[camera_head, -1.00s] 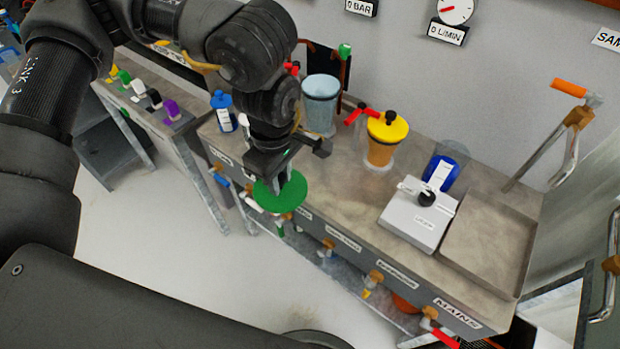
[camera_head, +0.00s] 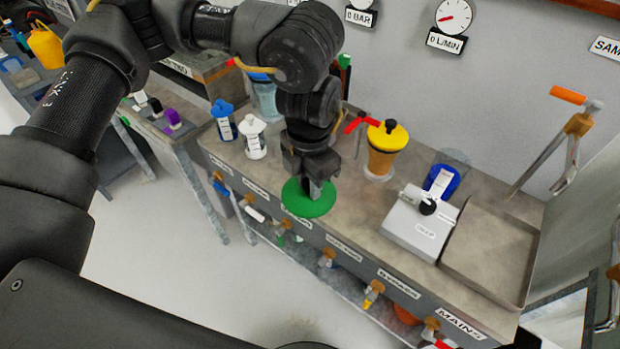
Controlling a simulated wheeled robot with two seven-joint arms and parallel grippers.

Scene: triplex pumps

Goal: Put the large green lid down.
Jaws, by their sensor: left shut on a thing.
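My left gripper (camera_head: 312,178) points down and is shut on the large green lid (camera_head: 304,203). The lid is a round green disc near the front edge of the metal bench top (camera_head: 345,220), above the row of labelled valves. I cannot tell whether the lid touches the bench or hangs just above it. The gripper covers the lid's back part. My right gripper is not in view.
A yellow-lidded amber vessel (camera_head: 383,160) with a red lever stands right of the gripper. Blue (camera_head: 224,121) and white (camera_head: 253,139) bottles stand to its left. A grey box (camera_head: 421,224) and an empty metal tray (camera_head: 490,252) are at the right.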

